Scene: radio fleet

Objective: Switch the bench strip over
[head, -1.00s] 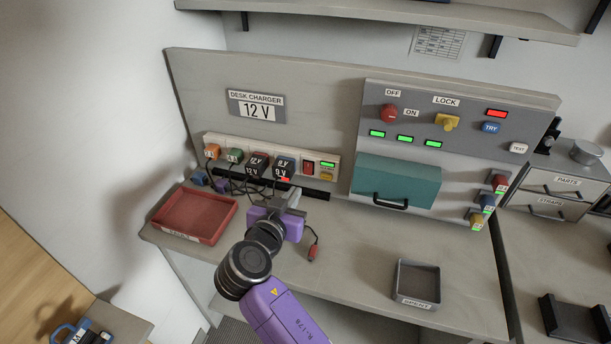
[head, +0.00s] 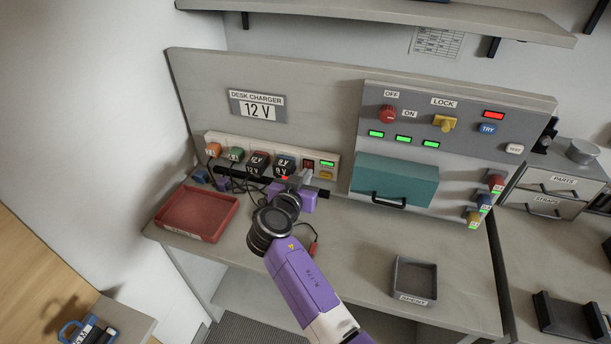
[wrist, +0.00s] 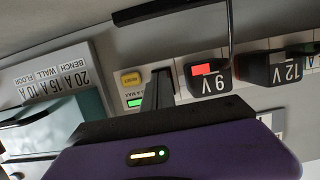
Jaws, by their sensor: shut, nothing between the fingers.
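The bench strip (head: 222,139) is a pale power strip along the foot of the back panel. It carries orange (head: 213,150), green (head: 235,154), dark red 12 V (head: 259,161) and dark 9 V (head: 284,164) plugs. At its right end are a red switch (head: 308,164), a lit green light (head: 327,163) and a yellow button (head: 326,175). My gripper (head: 304,177) is shut and empty, just below the switch. In the wrist view the gripper (wrist: 157,88) covers the switch's place, between the yellow button (wrist: 131,79) and the 9 V plug (wrist: 207,77). Contact cannot be told.
A "DESK CHARGER 12 V" sign (head: 257,106) hangs above. A red tray (head: 233,206) stands left, a grey tray (head: 433,292) right. A red-tipped lead (head: 313,248) lies beside my arm. A control panel (head: 465,108) with a teal cover (head: 397,179) stands right.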

